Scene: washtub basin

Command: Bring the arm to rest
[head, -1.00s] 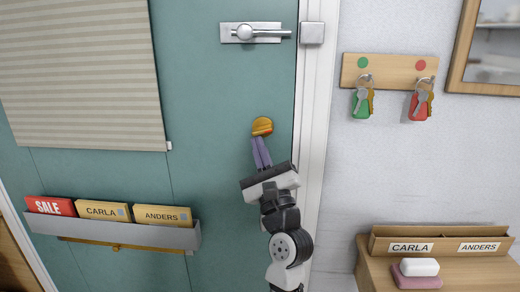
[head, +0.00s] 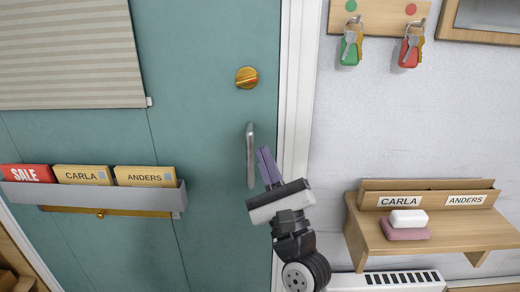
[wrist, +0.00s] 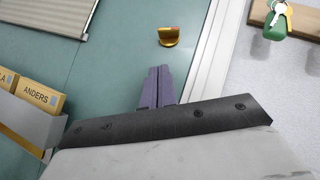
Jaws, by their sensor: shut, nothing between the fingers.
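My gripper (head: 265,165) is shut and empty, its purple fingers side by side in front of the teal door (head: 215,150). It is just right of the grey vertical door handle (head: 251,155) and below the round brass knob (head: 247,77). In the wrist view my gripper (wrist: 158,75) points up toward the brass knob (wrist: 169,37), with a gap between them. The handle does not show there.
A grey mail rack (head: 120,195) with labelled envelopes is on the door at left. Keys hang on a wooden board (head: 380,15) at upper right. A wooden shelf (head: 450,240) holds a labelled tray (head: 430,185) and soap (head: 408,218). A white radiator (head: 385,280) is below.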

